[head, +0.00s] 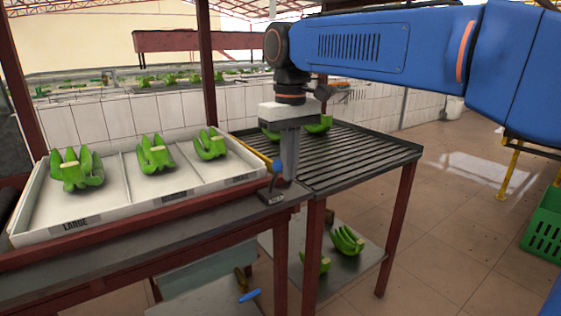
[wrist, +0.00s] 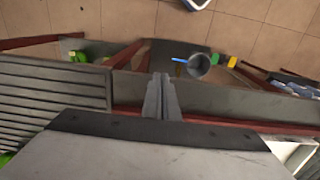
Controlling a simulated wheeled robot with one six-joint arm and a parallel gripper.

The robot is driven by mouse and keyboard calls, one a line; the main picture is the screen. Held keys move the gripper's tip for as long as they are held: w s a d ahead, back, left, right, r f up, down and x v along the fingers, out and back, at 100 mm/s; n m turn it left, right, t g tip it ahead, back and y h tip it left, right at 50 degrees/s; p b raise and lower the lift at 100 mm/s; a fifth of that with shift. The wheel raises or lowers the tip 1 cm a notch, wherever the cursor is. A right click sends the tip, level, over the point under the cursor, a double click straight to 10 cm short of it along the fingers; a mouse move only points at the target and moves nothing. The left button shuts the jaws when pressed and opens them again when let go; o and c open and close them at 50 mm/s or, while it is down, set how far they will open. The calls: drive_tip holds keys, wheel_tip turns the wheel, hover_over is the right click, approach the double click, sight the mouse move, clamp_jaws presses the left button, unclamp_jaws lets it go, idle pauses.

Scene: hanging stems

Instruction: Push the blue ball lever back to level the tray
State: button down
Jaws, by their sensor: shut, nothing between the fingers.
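The blue ball (head: 277,166) tops a short lever with a dark base plate (head: 271,198) at the right end of the white tray, in the head view. The white tray (head: 110,182) has several compartments with green banana clusters; I cannot tell whether it is level. My gripper (head: 289,176) points down, shut and empty, close beside the ball on its right; whether they touch is unclear. In the wrist view my shut gripper (wrist: 159,85) is at the centre. A grey round shape (wrist: 200,67) lies to its right there; I cannot tell what it is.
A dark slatted table (head: 345,152) with green bananas adjoins on the right. A lower shelf (head: 340,265) holds more bananas. A blue-handled tool (head: 249,295) lies low in front. A green crate (head: 543,225) stands at far right; tiled floor between is clear.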

drive_tip(key=shift+f, duration=0.1)
drive_tip(key=shift+f, duration=1.45)
drive_tip(key=shift+w+a, duration=0.1)
